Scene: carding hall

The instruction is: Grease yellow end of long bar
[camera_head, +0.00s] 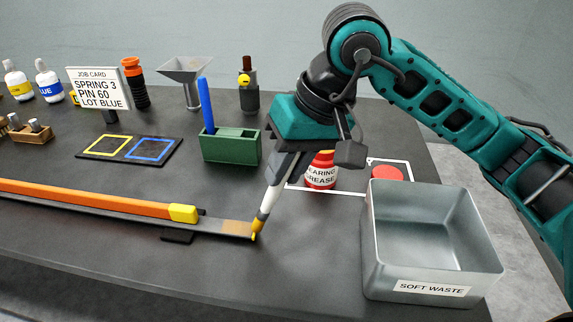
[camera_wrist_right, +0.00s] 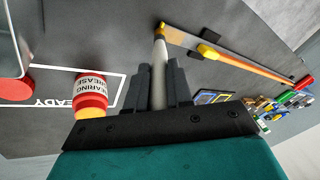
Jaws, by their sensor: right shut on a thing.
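A long grey metal bar (camera_head: 215,231) lies on the dark table, with a tan-yellow patch (camera_head: 238,228) at its right end. An orange strip (camera_head: 100,197) with a yellow end block (camera_head: 183,213) lies along it. My right gripper (camera_head: 290,155) is shut on a pale stick-like applicator (camera_head: 268,200), which also shows between the fingers in the wrist view (camera_wrist_right: 160,75). The applicator is tilted; its yellow tip (camera_head: 256,233) is at the bar's right end, seemingly touching it. The red bearing grease jar (camera_head: 320,176) stands behind the gripper, its top orange-yellow. My left gripper is not in view.
A metal soft waste bin (camera_head: 430,290) stands at the right. A red lid (camera_head: 387,174) lies within a white outline beside the jar. A green holder (camera_head: 232,148) with a blue stick, a framed mat (camera_head: 130,149) and a job card (camera_head: 97,88) stand behind the bar.

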